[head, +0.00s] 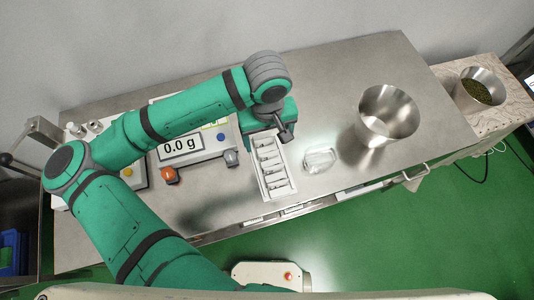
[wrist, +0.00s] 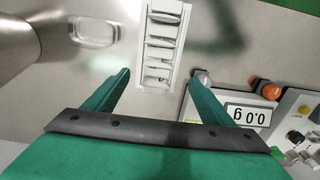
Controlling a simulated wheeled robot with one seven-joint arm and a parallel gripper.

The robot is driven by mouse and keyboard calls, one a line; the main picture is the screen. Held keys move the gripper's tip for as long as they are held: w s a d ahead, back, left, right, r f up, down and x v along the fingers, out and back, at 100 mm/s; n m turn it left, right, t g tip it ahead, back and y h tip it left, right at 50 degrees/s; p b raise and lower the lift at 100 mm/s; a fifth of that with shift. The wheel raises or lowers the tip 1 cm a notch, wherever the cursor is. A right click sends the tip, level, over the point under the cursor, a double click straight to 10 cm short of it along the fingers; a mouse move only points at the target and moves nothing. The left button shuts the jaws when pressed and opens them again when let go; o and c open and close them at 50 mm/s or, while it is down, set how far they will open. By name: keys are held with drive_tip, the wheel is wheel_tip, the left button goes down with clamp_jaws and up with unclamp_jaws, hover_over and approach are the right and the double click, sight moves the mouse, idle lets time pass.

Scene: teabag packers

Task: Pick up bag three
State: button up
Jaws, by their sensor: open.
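A white slotted rack (head: 264,188) stands on the steel table, and it also shows in the wrist view (wrist: 142,45). Several small white bags (wrist: 160,42) sit in a row in its slots. I cannot tell by any mark which one is bag three. My gripper (wrist: 158,76) is open and empty, its fingers spread on either side of the rack's near end in the wrist view. In the head view my gripper (head: 286,132) is above the rack's far end and hides part of it.
A clear dish (head: 320,160) lies just right of the rack. A steel bowl (head: 388,115) stands further right. A bowl of green leaves (head: 480,92) is on a side table. A scale (head: 198,147) reading 0.0 g, with an orange button (head: 169,176), is left of the rack.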

sight(269, 153)
drive_tip(key=shift+s+d, duration=0.15)
drive_tip(key=shift+d, duration=0.1)
wheel_tip(269, 153, down, 11)
drive_tip(key=shift+r, duration=0.15)
drive_tip(key=c, duration=1.2)
